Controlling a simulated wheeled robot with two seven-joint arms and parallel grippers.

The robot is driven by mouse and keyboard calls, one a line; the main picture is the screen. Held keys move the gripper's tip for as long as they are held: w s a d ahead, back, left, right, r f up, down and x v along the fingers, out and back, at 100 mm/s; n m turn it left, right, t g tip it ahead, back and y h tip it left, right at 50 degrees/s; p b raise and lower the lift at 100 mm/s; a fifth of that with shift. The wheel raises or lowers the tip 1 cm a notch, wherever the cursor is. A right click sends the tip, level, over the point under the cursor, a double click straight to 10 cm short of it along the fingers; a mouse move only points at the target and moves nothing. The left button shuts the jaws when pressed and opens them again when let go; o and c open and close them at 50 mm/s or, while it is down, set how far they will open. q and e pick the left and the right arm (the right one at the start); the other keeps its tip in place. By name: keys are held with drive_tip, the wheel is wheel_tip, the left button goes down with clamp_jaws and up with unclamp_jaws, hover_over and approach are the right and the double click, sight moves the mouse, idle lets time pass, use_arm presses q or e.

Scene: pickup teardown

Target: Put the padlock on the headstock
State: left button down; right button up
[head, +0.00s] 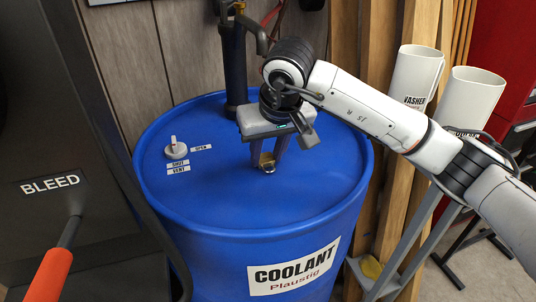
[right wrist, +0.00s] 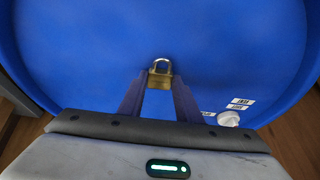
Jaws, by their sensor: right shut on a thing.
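A small brass padlock (head: 266,159) with a silver shackle is held over the top of the blue coolant drum. My right gripper (head: 269,156) points down and is shut on the padlock's body. In the right wrist view the padlock (right wrist: 160,80) sits between the two fingertips of my right gripper (right wrist: 159,77), with its shackle pointing away from the gripper. I cannot tell whether the padlock touches the drum lid. I cannot make out a headstock in either view. My left gripper is not in view.
The blue drum (head: 220,215) has a valve knob (head: 178,148) with vent labels and a dark pump (head: 233,60) at its back. A dark panel marked BLEED (head: 45,150) with a red-handled lever (head: 50,275) stands left.

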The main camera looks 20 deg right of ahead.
drive_tip(key=shift+f, duration=0.15)
drive_tip(key=o, duration=1.1)
